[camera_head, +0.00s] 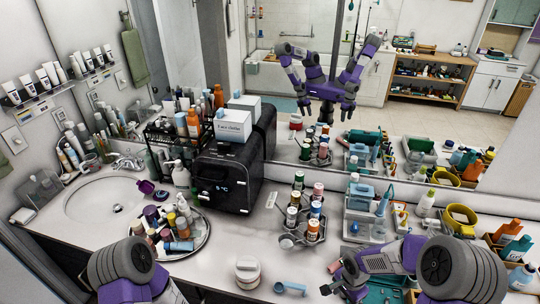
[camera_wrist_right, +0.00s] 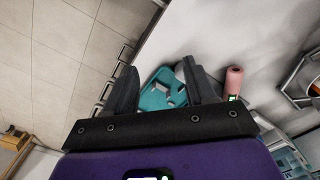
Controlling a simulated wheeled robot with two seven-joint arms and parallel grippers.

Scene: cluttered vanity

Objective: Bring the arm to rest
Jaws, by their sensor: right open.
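My right arm (camera_head: 395,257) reaches in from the lower right of the head view, over the counter's front. My right gripper (camera_head: 343,283) is low near the front edge. In the right wrist view the same gripper (camera_wrist_right: 160,66) shows two dark fingers spread apart with nothing held between them. A teal item (camera_wrist_right: 163,92) lies beyond the fingers, and a pink cylinder (camera_wrist_right: 234,82) is beside the right finger. My left arm (camera_head: 122,265) shows at the lower left of the head view; its gripper is out of the picture.
The white counter (camera_head: 215,265) holds a sink (camera_head: 105,200), a round tray of bottles (camera_head: 203,240), a black case (camera_head: 230,175), a bottle carrier (camera_head: 290,240) and a white jar (camera_head: 247,272). A blue scoop (camera_head: 290,288) lies near the right gripper. A mirror (camera_head: 420,125) stands behind.

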